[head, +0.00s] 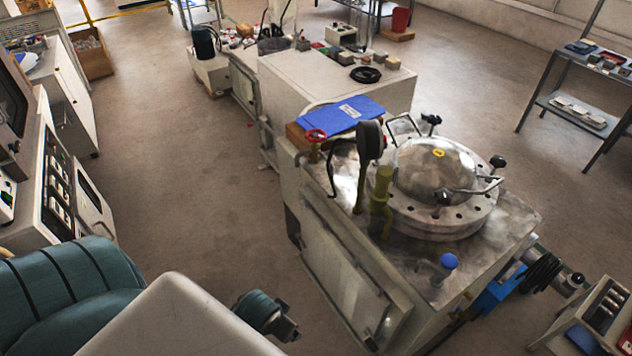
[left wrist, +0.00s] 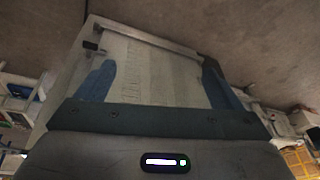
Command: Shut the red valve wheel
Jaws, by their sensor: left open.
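The red valve wheel (head: 316,135) is small and sits at the left end of the machine, beside a blue folder and left of a dark round gauge. My left gripper (head: 287,322) is low in the head view, over the floor left of the machine's cabinet, well apart from the wheel. In the left wrist view its two blue fingers (left wrist: 157,80) are spread with nothing between them; a pale panel lies beyond. The wheel is not visible in the left wrist view. My right gripper is not in view.
The machine's metal top (head: 500,225) carries a domed round vessel (head: 425,170), an upright brass-coloured valve (head: 381,200) and a blue knob (head: 448,261). The blue folder (head: 345,115) lies beside the wheel. Control consoles (head: 65,190) stand at left. The floor between is clear.

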